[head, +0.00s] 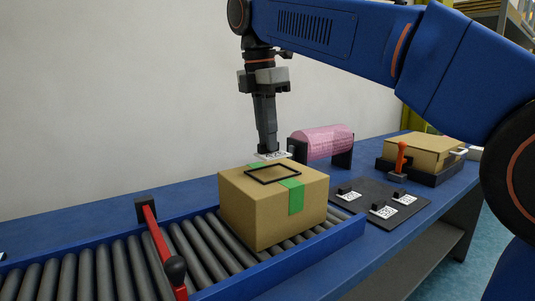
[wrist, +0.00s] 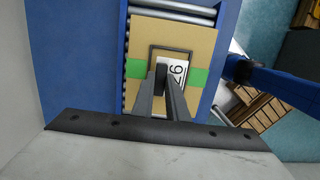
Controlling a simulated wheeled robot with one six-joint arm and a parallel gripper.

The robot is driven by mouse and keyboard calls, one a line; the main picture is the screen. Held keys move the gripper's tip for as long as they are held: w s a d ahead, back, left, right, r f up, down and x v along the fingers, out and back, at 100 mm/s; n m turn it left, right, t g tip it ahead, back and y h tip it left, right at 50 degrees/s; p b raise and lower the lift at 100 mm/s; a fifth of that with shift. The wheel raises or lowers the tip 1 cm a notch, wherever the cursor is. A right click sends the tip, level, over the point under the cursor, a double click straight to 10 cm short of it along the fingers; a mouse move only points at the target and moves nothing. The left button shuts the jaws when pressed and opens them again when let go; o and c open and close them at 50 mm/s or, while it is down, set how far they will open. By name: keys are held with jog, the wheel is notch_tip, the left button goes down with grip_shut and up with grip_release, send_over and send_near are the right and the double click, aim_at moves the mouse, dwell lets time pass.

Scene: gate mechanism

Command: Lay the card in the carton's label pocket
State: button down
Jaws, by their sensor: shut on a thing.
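My gripper (head: 268,150) points down and is shut on a white card (head: 273,156), holding it above the top of the carton. In the wrist view the card (wrist: 176,72) shows dark print, partly hidden by the fingers (wrist: 163,82). The brown carton (head: 245,206) with green tape stands on the roller conveyor. The label pocket is a thin black rectangular frame (head: 273,183) on the carton's top; it also shows in the wrist view (wrist: 170,47). From the wrist the card overlaps the pocket's area; the head view shows it higher, near the frame's far side.
A red lever gate (head: 159,246) crosses the rollers (head: 195,247) left of the carton. To the right, a dark mat (head: 408,214) bears more printed cards with black knobs. Behind are a pink roll (head: 322,142) and another carton (head: 416,152) near a red-handled lever (head: 401,157).

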aim_at(268, 153)
jog(key=shift+f, duration=2)
jog(key=shift+f, duration=0.15)
jog(key=c, duration=1.7)
grip_release()
jog(key=shift+c, duration=0.2)
jog(key=shift+s+a+r, duration=0.1)
jog(key=shift+a+r, duration=0.05)
jog(key=shift+r, duration=1.15)
jog(key=shift+s+a+r, duration=0.1)
jog(key=shift+r, duration=1.2)
jog(key=shift+s+a+r, duration=0.1)
jog(key=shift+a+r, duration=0.05)
jog(key=shift+r, duration=1.15)
